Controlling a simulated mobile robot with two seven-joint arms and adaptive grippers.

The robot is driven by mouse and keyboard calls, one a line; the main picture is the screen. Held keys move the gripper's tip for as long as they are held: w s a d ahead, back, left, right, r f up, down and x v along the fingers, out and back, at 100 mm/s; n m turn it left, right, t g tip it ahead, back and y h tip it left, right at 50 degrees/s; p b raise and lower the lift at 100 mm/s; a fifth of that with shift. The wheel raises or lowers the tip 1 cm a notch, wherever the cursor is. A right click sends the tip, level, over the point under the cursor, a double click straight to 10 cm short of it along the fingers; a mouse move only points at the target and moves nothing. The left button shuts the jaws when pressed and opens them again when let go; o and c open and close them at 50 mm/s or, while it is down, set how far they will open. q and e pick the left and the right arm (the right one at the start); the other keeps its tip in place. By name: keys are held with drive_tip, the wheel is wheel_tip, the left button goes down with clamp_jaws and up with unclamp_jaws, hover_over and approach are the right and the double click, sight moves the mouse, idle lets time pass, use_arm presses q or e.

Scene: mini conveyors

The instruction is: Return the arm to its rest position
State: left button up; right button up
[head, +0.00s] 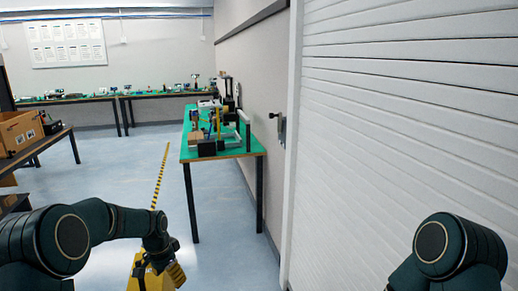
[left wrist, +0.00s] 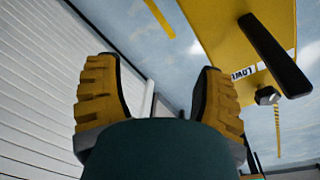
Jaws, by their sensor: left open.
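My left arm (head: 110,222) comes in from the left in the head view, bent at the elbow. Its wrist turns downward, and the left gripper (head: 176,274) is low over the floor, left of the middle. In the left wrist view the two yellow ribbed fingers of the left gripper (left wrist: 160,88) stand wide apart, with nothing held between them. My right arm (head: 445,250) shows only as a dark joint at the lower right, and its gripper is out of the picture.
A green-topped table (head: 232,148) with small machines stands ahead against the wall. A white shutter (head: 410,110) fills the right side. A cardboard box (head: 18,130) sits on a table at the left. Open blue floor (head: 110,165) lies between, with a yellow-black stripe (head: 160,175).

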use_arm(q)
drive_tip(key=s+d+f+n+h, duration=0.2)
drive_tip(key=s+d+f+n, duration=0.2)
drive_tip(key=s+d+f, duration=0.9)
drive_tip(key=s+d+f+n, duration=0.1)
drive_tip(key=s+d+n, duration=0.1)
drive_tip(key=s, duration=0.5)
drive_tip(key=s+d+n+t, duration=0.1)
drive_tip(key=s, duration=0.7)
drive_tip(key=shift+d+f+n+h, duration=0.35)
drive_tip(key=shift+d+n+h, duration=0.05)
drive_tip(key=c, duration=0.4)
drive_tip(key=shift+a, duration=0.15)
